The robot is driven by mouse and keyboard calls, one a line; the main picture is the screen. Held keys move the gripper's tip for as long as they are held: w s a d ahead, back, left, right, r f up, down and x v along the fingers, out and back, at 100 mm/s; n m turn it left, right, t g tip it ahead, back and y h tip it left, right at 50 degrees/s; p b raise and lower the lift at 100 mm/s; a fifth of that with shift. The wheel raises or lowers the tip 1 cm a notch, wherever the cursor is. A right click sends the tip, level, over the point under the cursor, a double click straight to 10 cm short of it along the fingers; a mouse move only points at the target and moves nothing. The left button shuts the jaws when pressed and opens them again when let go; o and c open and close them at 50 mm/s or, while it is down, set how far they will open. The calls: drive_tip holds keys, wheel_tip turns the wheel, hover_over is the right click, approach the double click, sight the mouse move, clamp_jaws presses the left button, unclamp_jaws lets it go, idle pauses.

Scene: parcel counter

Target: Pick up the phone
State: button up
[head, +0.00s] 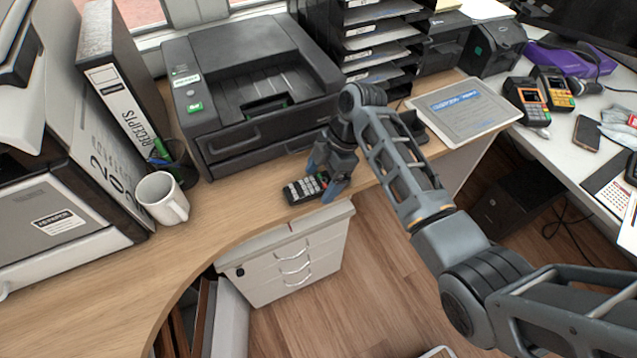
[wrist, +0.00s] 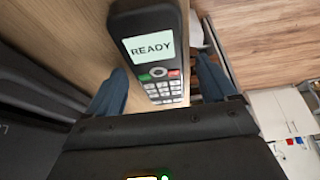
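The phone is a dark handset with a keypad (head: 304,188), lying face up on the wooden counter near its front edge. In the wrist view the phone (wrist: 158,75) shows a lit screen reading READY, green and red keys and white number keys. My gripper (head: 326,177) is low over the phone in the head view and hides its screen end. In the wrist view my gripper (wrist: 161,68) is open, with one blue finger on each side of the phone and narrow gaps visible beside it. The lower end of the phone is hidden by the gripper body.
A black printer (head: 255,85) stands just behind the phone. A white mug (head: 163,197) and a pen cup are to the left. A tablet (head: 463,108) lies to the right. A dark smartphone (head: 587,134) and card terminals (head: 527,97) are on the white desk.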

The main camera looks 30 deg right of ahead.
drive_tip(key=c, duration=1.2)
drive_tip(key=shift+r, duration=0.2)
drive_tip(key=shift+c, duration=0.2)
